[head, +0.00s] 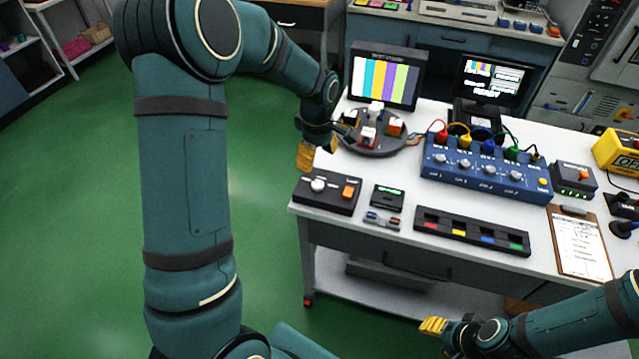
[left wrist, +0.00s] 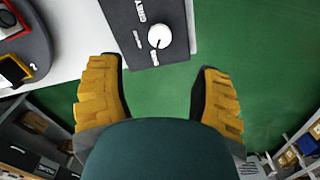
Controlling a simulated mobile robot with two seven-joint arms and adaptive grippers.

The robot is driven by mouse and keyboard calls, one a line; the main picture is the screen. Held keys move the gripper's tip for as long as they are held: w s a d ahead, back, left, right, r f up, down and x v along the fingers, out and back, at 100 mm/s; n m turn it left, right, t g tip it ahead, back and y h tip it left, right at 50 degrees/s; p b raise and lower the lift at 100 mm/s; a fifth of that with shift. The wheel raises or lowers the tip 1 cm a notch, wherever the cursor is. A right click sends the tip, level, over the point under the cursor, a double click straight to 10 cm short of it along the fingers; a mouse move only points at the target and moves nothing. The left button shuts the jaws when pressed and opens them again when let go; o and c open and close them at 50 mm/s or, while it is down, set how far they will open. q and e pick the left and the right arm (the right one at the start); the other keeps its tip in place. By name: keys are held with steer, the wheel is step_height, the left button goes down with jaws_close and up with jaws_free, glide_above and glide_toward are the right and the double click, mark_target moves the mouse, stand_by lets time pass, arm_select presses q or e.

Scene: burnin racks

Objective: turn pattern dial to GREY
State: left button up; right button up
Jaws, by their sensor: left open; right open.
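The pattern dial is a white round knob (head: 318,186) on a black control box (head: 342,203) at the table's near left corner. An orange button sits beside it. In the left wrist view the knob (left wrist: 159,36) shows a dark pointer mark, with small white labels around it, one seeming to read GREY. My left gripper (head: 318,151) is open and empty, above and behind the box at the table's left edge. In the left wrist view its yellow fingers (left wrist: 160,70) are wide apart, with the knob ahead between them, not touched. My right gripper (head: 433,326) is open, low in front of the table.
A monitor (head: 386,78) shows vertical colour bars. A round dark turntable (head: 378,147) with small parts stands close to my left gripper. A blue box with knobs (head: 485,168), a black slotted tray (head: 470,234) and a clipboard (head: 580,246) are further right.

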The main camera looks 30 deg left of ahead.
mark_target(318, 184)
arm_select(q)
step_height(318, 184, down, 10)
steer(key=shift+r+b, duration=0.1)
steer(key=shift+b, duration=0.6)
jaws_close()
